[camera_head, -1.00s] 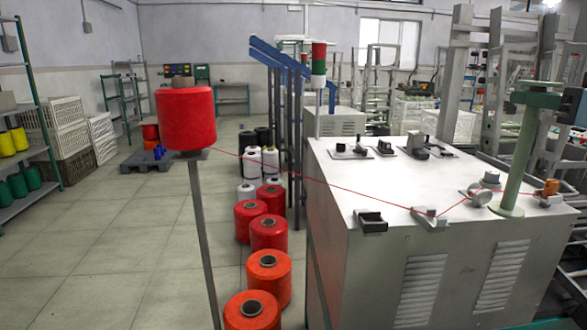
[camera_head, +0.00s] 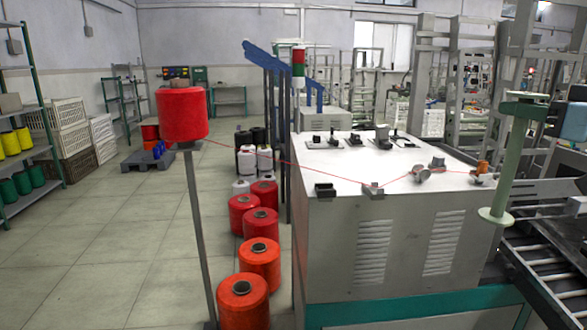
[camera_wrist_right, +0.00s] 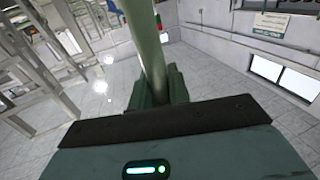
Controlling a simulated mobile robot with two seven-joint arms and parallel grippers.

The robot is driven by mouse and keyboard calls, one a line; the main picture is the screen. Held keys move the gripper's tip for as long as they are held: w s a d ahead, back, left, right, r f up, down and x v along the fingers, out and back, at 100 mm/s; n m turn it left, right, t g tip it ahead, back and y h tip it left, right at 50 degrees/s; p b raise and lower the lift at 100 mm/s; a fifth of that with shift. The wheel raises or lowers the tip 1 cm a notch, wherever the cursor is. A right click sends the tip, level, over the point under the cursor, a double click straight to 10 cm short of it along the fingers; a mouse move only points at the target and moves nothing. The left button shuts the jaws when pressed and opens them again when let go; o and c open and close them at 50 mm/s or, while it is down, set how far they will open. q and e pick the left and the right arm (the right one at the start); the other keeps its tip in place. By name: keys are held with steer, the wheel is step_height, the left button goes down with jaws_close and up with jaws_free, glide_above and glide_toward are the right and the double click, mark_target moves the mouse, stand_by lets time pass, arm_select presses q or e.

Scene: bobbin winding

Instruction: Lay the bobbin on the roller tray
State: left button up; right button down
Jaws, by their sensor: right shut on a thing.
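The bobbin is a pale green spool (camera_head: 512,165) with a round flange at each end, slightly tilted, at the right of the head view. My right gripper (camera_head: 530,108) comes in from the right edge, shut around the bobbin's barrel just below its upper flange. In the right wrist view, the green barrel (camera_wrist_right: 150,50) rises from between the dark green fingers (camera_wrist_right: 152,88). The roller tray (camera_head: 550,268), with dark rails and grey rollers, lies at the lower right, below the bobbin. The lower flange appears above the tray, apart from it. My left gripper is not in view.
The winding machine (camera_head: 340,225) stands left of the bobbin, its white top carrying guides with a red thread. A red cone (camera_head: 183,115) sits on a post at left. Several red and orange cones (camera_head: 260,256) line the floor. Grey frames (camera_head: 430,85) stand behind.

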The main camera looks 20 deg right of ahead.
steer(key=w+a+f+n+y+p, duration=0.15)
steer(key=a+f, duration=0.35)
steer(key=f, duration=0.5)
steer(key=w+a+f+n+y+p, duration=0.15)
steer(key=a+f, duration=0.35)
steer(key=f, duration=0.6)
steer(key=s+a+f+m+p, duration=0.1)
steer(key=s+a+f+p, duration=0.35)
steer(key=a+f, duration=0.4)
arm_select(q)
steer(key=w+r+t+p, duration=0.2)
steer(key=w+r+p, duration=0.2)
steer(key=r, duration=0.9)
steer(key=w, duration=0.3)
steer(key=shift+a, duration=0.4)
arm_select(e)
steer(key=s+a+r+m+h, duration=0.1)
steer(key=s+a+m+h, duration=0.3)
steer(key=s+a+h, duration=0.2)
steer(key=s+a, duration=0.2)
steer(key=s, duration=0.2)
steer(key=shift+s+a+r, duration=0.2)
steer(key=shift+s+r, duration=0.1)
steer(key=shift+s, duration=0.05)
steer(key=shift+f, duration=0.1)
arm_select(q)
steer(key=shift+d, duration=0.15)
arm_select(e)
steer(key=shift+d, duration=0.1)
